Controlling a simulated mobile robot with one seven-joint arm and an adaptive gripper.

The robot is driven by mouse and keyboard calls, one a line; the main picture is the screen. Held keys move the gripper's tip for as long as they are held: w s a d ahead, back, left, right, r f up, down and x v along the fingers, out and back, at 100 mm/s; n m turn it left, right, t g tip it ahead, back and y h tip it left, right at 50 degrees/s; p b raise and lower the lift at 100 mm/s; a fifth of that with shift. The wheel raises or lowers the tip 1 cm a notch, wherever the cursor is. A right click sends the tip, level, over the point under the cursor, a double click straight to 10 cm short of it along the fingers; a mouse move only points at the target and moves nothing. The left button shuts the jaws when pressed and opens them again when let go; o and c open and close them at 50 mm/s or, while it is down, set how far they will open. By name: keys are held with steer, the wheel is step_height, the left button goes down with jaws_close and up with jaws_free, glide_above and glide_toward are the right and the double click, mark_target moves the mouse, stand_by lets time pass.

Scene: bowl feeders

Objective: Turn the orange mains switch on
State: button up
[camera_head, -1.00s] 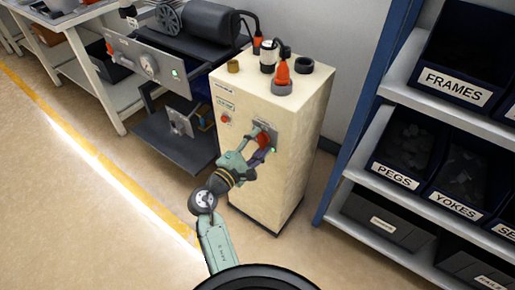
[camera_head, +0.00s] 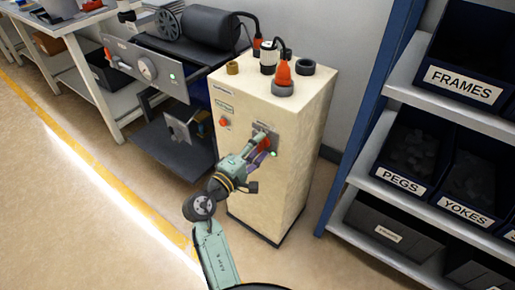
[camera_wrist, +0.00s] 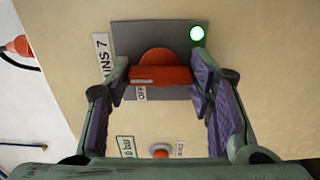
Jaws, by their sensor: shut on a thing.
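The orange mains switch (camera_wrist: 160,68) is a rounded knob with a flat bar, on a dark grey plate (camera_wrist: 125,40) on the front of the cream cabinet (camera_head: 240,158). The wrist view shows a partly hidden "MAINS 7" label (camera_wrist: 103,55) and an "OFF" label (camera_wrist: 141,93) beside the knob. A green lamp (camera_wrist: 197,33) glows at the plate's corner. My gripper (camera_wrist: 160,80) is shut on the knob, with one purple-padded finger at each side of it. In the head view, my gripper (camera_head: 254,153) partly hides the switch (camera_head: 264,141).
A smaller red button (camera_head: 224,122) sits on the cabinet front, left of the switch. Plugs and sockets (camera_head: 283,75) stand on the cabinet top. A motor bench (camera_head: 150,65) is to the left, and a blue-posted shelf of bins (camera_head: 350,150) to the right. Open floor lies in front.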

steer(key=o, duration=1.2)
steer(key=shift+c, duration=0.2)
steer(key=v, duration=1.2)
